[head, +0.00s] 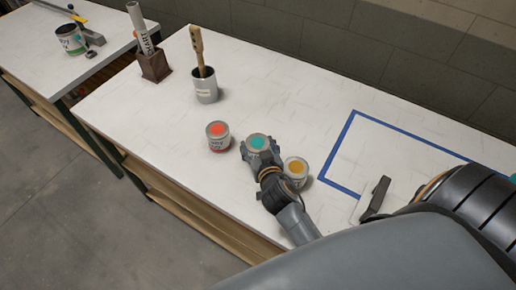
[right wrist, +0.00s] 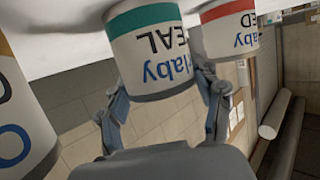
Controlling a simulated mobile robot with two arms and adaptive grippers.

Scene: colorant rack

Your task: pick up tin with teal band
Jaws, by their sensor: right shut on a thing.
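The tin with the teal band shows its round teal-marked lid (head: 258,143) in the head view, between an orange-red tin on its left and a yellow tin on its right. The right wrist view is upside down and shows its teal band and the word TEAL (right wrist: 150,50). My right gripper (head: 259,152) is shut on this tin, with one finger on each side of it. Whether the tin touches the table cannot be told. My left gripper is not in view.
The red tin (head: 218,136) and yellow tin (head: 295,170) stand close on either side. A grey can with brushes (head: 205,88) and a brown holder (head: 154,66) stand farther back. A blue tape outline (head: 338,152) marks mostly bare table at right. A dark-handled tool (head: 376,197) lies near it.

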